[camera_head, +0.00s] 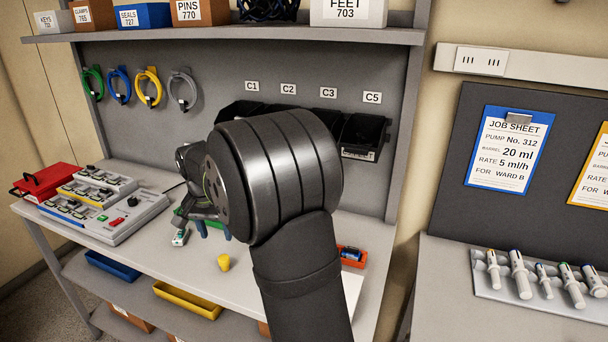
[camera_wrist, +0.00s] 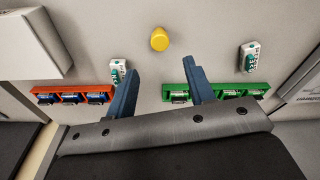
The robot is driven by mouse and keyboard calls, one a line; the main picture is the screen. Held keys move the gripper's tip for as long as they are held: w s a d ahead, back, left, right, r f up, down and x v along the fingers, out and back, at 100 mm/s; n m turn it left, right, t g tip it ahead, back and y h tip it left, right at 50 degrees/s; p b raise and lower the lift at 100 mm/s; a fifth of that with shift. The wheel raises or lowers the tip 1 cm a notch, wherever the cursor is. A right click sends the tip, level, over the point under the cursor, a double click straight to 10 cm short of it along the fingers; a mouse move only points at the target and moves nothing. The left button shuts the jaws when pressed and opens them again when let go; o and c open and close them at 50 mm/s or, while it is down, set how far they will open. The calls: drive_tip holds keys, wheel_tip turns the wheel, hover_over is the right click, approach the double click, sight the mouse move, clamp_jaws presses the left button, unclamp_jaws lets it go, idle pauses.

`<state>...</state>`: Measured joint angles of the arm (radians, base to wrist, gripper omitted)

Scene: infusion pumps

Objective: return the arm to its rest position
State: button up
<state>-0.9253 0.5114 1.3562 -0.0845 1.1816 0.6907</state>
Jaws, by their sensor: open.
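My arm (camera_head: 275,165) stretches over the workbench (camera_head: 130,255) in the head view and hides much of its middle. My gripper (camera_head: 215,234) is partly hidden behind the arm, with its blue fingertips pointing down over the bench. In the wrist view my gripper (camera_wrist: 162,67) has its two fingers spread apart with nothing between them. A yellow round piece (camera_wrist: 159,39) lies beyond the fingertips, apart from them. It also stands on the bench in the head view (camera_head: 224,263).
An orange tray (camera_wrist: 72,90) and a green tray (camera_wrist: 215,95) hold small parts. Small white-and-green items (camera_wrist: 118,72) (camera_wrist: 249,57) lie near them. A grey charging unit (camera_head: 118,218) and red box (camera_head: 45,183) stand left. Black bins (camera_head: 362,133) hang behind my arm.

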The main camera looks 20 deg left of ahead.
sight(223, 258)
drive_tip(key=f, duration=0.3)
drive_tip(key=w+f, duration=0.1)
drive_tip(key=f, duration=0.7)
drive_tip(key=shift+w+a+f, duration=0.1)
drive_tip(key=shift+w+f, duration=0.05)
drive_tip(key=shift+f, duration=0.05)
wheel_tip(223, 258, up, 2)
drive_tip(key=shift+r, duration=1.05)
